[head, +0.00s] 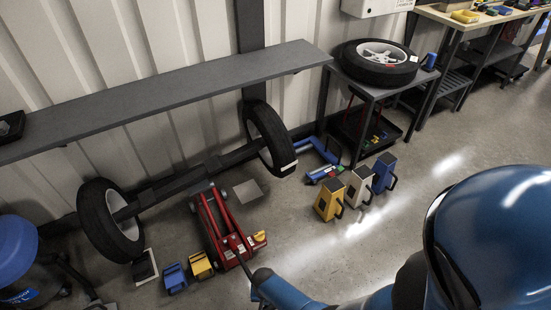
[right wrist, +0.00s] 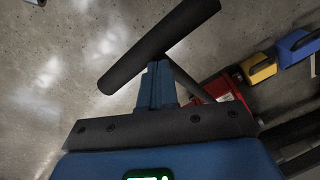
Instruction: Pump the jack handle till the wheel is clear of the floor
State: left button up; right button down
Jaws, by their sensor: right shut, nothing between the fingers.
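The red floor jack (head: 222,228) stands on the floor under the axle (head: 185,183) that joins two black wheels. The left wheel (head: 112,222) and the right wheel (head: 268,140) look upright; I cannot tell whether either touches the floor. The jack's handle ends in a black grip, which crosses the right wrist view as a dark bar (right wrist: 155,45). My right gripper (right wrist: 157,68) is shut and empty, its blue fingertips at the bar's near side. I cannot tell whether they touch it. My left gripper is not in view.
Yellow and blue blocks (head: 201,266) sit left of the jack. Yellow, white and blue jack stands (head: 329,200) stand to its right. A grey shelf (head: 170,90) runs along the wall above the axle. A spare wheel (head: 378,64) lies on a small table. Floor at front right is clear.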

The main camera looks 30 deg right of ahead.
jog(key=w+r+p, duration=0.5)
jog(key=r, duration=0.4)
jog(key=w+r+p, duration=0.4)
jog(key=w+r, duration=0.2)
jog(key=r, duration=0.2)
jog(key=shift+w+a+r+p, duration=0.15)
jog(key=shift+a+r+p, duration=0.05)
jog(key=shift+r+p, duration=0.2)
notch_tip(320, 180, up, 8)
jog(key=p, duration=0.7)
jog(key=shift+p, duration=0.35)
